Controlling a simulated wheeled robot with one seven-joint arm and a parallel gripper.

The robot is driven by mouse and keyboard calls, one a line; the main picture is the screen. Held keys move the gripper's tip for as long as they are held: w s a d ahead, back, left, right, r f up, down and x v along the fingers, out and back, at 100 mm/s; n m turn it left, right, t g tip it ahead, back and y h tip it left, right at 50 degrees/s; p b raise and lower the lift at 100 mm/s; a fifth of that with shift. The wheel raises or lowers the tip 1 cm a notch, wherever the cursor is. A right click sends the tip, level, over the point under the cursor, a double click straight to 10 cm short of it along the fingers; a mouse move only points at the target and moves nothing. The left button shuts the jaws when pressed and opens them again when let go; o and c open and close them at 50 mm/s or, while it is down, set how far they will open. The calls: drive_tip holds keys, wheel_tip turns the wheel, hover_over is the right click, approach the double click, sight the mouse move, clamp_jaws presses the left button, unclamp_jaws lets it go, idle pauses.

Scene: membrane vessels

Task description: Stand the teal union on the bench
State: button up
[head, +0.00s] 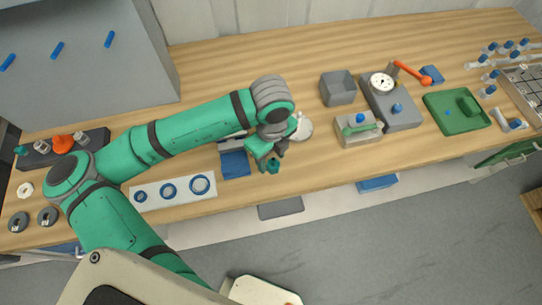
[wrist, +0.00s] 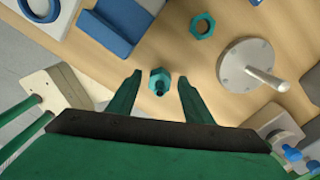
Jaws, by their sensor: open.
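The teal union (wrist: 159,80) shows in the wrist view between the tips of my gripper's two fingers (wrist: 159,82), with a visible gap on each side. Its hex body and a narrower dark end face the camera. It looks upright on the wood bench, but I cannot tell for sure. In the head view the teal union (head: 273,166) shows small just below my gripper (head: 268,156), near the bench's front edge (head: 330,168). My gripper is open. A separate teal hex nut (wrist: 202,26) lies flat on the bench beyond the union.
A pale round base with a post (wrist: 236,66) stands right of the fingers. A blue pad (head: 235,163) and a white board with blue rings (head: 172,190) lie to the left.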

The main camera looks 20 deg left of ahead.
sight(272, 158)
wheel_tip(272, 158, up, 12)
idle(0.5)
drive_tip(key=shift+w+d+r, duration=0.1)
drive_tip(key=shift+d, duration=0.05)
idle(0.3)
